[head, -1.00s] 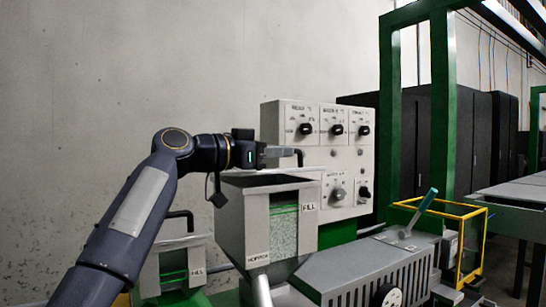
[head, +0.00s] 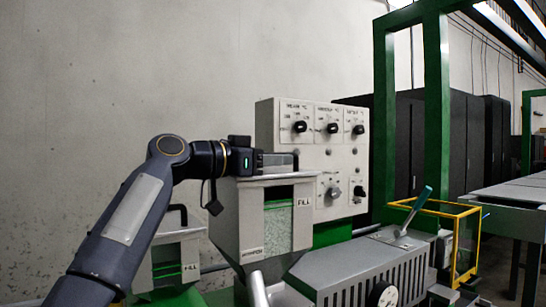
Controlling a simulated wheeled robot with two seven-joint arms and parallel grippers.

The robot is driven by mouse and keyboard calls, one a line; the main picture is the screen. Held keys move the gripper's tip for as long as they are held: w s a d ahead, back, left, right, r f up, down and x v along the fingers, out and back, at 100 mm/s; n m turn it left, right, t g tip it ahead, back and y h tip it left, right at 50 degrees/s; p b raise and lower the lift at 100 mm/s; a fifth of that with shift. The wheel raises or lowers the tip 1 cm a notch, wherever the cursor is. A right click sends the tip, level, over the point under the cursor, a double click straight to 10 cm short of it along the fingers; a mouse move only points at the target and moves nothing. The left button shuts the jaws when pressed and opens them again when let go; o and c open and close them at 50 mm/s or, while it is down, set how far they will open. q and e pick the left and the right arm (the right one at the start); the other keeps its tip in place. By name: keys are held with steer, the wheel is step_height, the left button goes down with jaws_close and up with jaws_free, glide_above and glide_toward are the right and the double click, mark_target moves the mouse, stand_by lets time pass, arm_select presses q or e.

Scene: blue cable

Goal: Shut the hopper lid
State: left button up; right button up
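The grey hopper (head: 238,222) stands in the middle of the head view, with green granules behind its front window and a FILL label. A thin, pale, flat edge, which looks like the lid (head: 310,176), runs across its top. No dark opening shows, so the lid looks down or nearly down. My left gripper (head: 284,162) lies sideways just above the hopper top, touching or very close to the lid. Its fingers are seen side-on, so their gap is hidden. My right gripper is out of view.
A control panel (head: 283,112) with several black knobs stands close behind the hopper. A grey vented machine (head: 352,272) with a teal-handled lever (head: 420,206) is at the front right, beside a yellow frame (head: 460,242). A second smaller hopper (head: 184,240) stands at the left, behind my arm.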

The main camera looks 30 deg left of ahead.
arm_select(q)
steer(key=shift+s+r, duration=0.1)
steer(key=shift+r, duration=0.05)
steer(key=shift+b+v, duration=0.8)
steer(key=shift+v, duration=3.1)
